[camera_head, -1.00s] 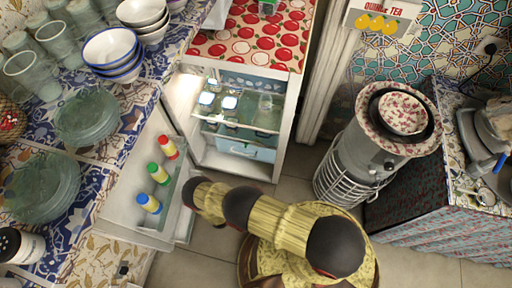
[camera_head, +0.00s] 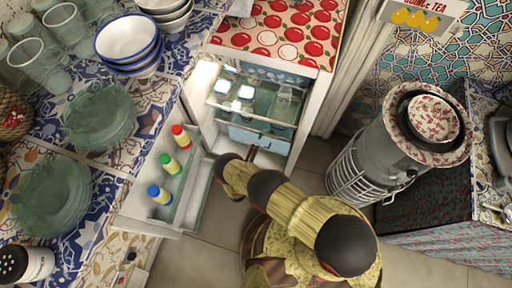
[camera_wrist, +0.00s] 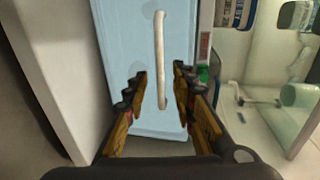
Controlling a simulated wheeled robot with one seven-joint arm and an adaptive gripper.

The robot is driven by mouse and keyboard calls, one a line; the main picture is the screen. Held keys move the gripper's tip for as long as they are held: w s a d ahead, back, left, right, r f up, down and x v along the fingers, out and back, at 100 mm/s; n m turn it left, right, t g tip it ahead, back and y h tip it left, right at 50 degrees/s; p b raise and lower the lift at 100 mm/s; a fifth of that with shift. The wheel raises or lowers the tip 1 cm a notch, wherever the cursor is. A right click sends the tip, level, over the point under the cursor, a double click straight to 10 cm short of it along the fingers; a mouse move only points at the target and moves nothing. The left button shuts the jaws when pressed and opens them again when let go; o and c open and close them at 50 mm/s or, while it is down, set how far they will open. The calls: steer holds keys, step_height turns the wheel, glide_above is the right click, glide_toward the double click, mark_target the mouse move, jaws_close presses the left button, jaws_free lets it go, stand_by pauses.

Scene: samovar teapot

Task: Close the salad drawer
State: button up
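The salad drawer (camera_head: 258,140) is a light blue box low in the open fridge, under the glass shelf. In the head view I cannot tell exactly how far it stands out. In the wrist view its pale blue front (camera_wrist: 125,50) fills the middle, with a long white handle (camera_wrist: 160,50) running up and down the picture. My gripper (camera_wrist: 160,84) is open and empty in front of the drawer, its fingers on either side of the handle's lower part. I cannot tell whether they touch it. In the head view the gripper is mostly hidden by my arm.
The open fridge door (camera_head: 150,205) holds several bottles (camera_head: 160,195) at the left. Jars (camera_head: 245,92) stand on the fridge shelf (camera_head: 270,125). A counter with glass plates (camera_head: 98,115) is farther left.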

steer(key=shift+b+x, duration=0.35)
steer(key=shift+x, duration=1.45)
steer(key=shift+c, duration=0.4)
jaws_close()
